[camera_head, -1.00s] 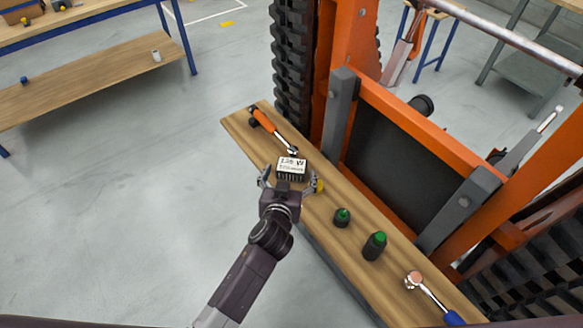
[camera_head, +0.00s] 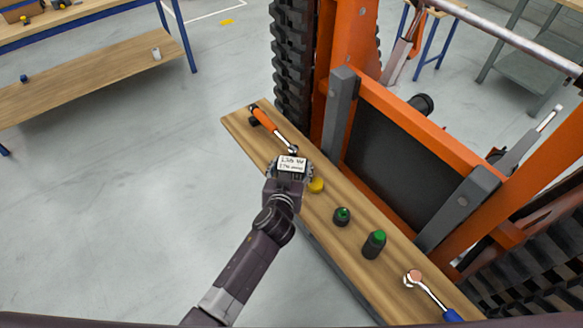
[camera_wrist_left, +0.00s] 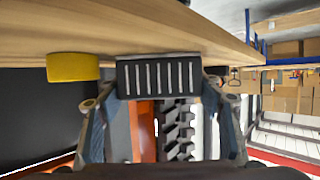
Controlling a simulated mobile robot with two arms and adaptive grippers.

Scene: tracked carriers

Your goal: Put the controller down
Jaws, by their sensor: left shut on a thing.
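The controller (camera_head: 292,164) is a small dark box with a white, printed label on its top. It is at the near edge of the wooden plank (camera_head: 330,237). My left gripper (camera_head: 290,171) is shut on the controller, with a finger on each side. In the left wrist view the controller's ribbed face (camera_wrist_left: 158,77) sits between the two fingers, against the plank's surface as far as I can tell; the exact contact is unclear. My right gripper is not in view.
A yellow round piece (camera_head: 316,185) is close beside the controller. An orange-handled ratchet (camera_head: 268,127) lies behind it. The orange tracked carrier (camera_head: 420,130) stands behind the plank.

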